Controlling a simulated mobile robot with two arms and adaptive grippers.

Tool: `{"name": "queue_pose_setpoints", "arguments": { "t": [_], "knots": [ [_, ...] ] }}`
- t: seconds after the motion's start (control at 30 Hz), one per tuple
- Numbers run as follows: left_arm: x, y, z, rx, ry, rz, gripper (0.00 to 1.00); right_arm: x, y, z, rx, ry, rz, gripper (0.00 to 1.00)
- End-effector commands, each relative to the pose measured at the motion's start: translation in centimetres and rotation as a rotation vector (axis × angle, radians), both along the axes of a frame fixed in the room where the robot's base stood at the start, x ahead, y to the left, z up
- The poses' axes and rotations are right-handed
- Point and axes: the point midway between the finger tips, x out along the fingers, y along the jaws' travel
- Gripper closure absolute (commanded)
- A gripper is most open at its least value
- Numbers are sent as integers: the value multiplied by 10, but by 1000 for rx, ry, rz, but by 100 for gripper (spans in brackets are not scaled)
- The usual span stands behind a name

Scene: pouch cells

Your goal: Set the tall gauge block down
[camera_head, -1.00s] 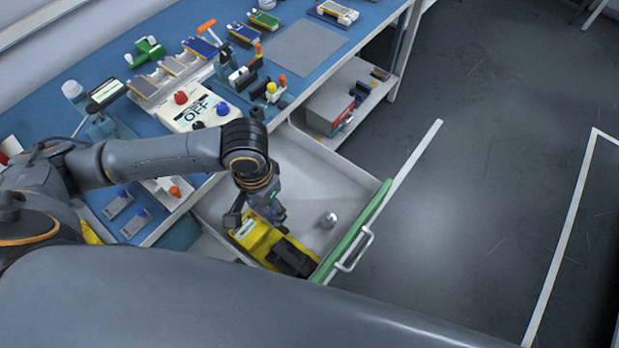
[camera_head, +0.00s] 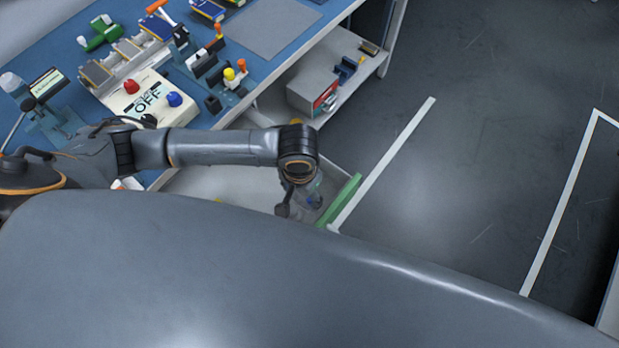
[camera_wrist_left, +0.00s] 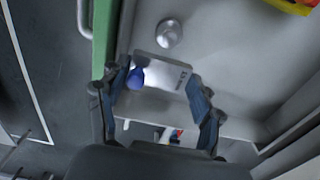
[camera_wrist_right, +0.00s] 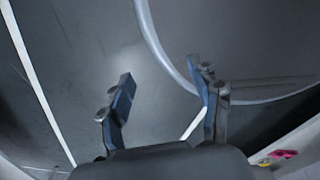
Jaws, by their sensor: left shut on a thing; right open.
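My left gripper (camera_wrist_left: 155,95) is shut on a flat grey metal block with a blue knob (camera_wrist_left: 165,72), which I take to be the tall gauge block. In the head view the left gripper (camera_head: 298,205) is over the open drawer (camera_wrist_left: 205,45), near its green front (camera_head: 340,200). The block is mostly hidden there. Whether it touches the drawer floor I cannot tell. A small silver knobbed weight (camera_wrist_left: 169,33) stands in the drawer just beyond the block. My right gripper (camera_wrist_right: 165,100) is open and empty, with floor behind it.
A yellow thing (camera_wrist_left: 293,5) shows at the edge of the left wrist view. The blue bench (camera_head: 190,120) holds a white box marked OFF (camera_head: 145,98) and several fixtures. A grey box (camera_head: 312,90) sits on the shelf below. Floor to the right is clear.

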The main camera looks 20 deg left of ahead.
Motion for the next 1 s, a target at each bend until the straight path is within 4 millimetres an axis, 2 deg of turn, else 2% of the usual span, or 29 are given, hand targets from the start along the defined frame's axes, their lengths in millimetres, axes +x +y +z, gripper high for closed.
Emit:
{"name": "queue_pose_setpoints", "arguments": {
  "t": [0.03,0.07,0.2,0.3,0.57,0.77,1.0],
  "knots": [
    [15,-1,-6,2,-4,3,79,3,-2,-1,-2,-4,1,37],
    [22,-2,-9,2,-4,3,79,4,-3,-1,-3,-6,1,37],
    [41,-3,-38,3,1,1,79,10,-7,-5,-7,-15,0,37],
    [52,-4,-51,1,-1,0,79,11,-9,-6,-11,-17,-1,37],
    [66,-6,-68,0,0,-1,79,11,-11,-9,-13,-17,-2,37],
    [65,-5,-94,1,1,-2,79,11,-11,-8,-12,-17,-2,37],
    [65,-5,-97,0,0,-2,79,11,-11,-8,-12,-16,-2,37]
  ]
}}
